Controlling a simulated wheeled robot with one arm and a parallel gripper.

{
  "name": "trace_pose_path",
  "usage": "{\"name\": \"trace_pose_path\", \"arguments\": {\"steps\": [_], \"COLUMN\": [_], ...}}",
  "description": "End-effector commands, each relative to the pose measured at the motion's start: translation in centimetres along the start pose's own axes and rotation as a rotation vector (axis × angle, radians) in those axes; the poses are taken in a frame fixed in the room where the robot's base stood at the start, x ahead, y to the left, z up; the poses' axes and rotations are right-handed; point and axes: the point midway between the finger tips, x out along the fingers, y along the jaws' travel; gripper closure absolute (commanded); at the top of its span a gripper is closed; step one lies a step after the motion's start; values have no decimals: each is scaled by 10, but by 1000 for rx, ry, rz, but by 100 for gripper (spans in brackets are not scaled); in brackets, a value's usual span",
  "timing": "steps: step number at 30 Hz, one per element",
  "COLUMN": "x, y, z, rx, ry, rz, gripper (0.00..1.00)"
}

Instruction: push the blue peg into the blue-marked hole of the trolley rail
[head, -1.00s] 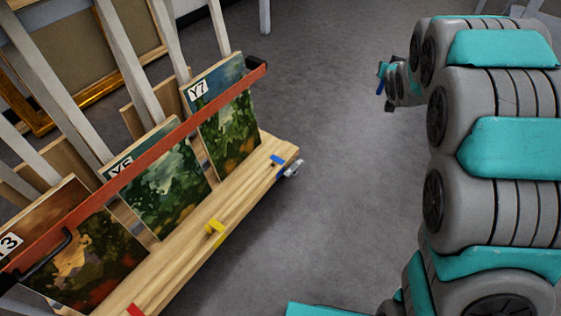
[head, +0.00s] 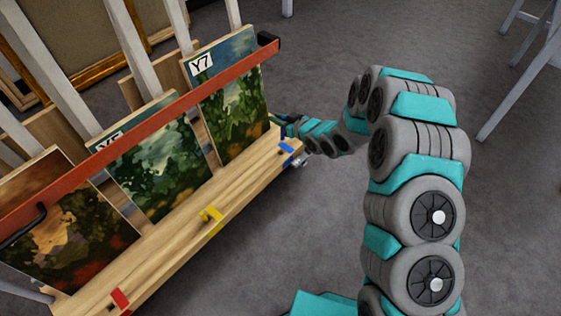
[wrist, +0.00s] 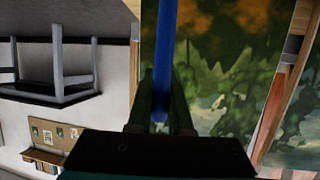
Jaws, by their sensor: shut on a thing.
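My gripper (head: 284,121) is at the right end of the trolley, beside the painting marked Y7. In the wrist view my gripper (wrist: 161,95) is shut on the blue peg (wrist: 166,45), which extends away from the jaws in front of that painting. In the head view the peg is too small to make out clearly. The trolley's wooden ledge (head: 170,245) carries a blue marker (head: 287,147) near its right end, just below my gripper. I cannot make out the hole itself. The peg appears apart from the blue marker.
A yellow marker (head: 211,215) and a red marker (head: 120,300) sit farther along the ledge. A red bar (head: 150,110) crosses in front of the paintings, including the Y7 one (head: 235,115). The grey floor (head: 310,240) right of the trolley is clear. Stool-like legs (head: 510,80) stand at right.

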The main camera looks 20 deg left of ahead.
Motion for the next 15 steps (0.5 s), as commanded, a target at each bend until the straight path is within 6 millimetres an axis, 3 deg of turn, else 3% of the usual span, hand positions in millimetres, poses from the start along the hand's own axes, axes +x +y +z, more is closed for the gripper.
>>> {"name": "trace_pose_path", "arguments": {"steps": [7,15], "x": [10,24], "y": [-11,-11], "z": [18,56], "rx": [-11,-9], "ry": [1,-3], "rz": [-23,-22], "gripper": [100,100]}}
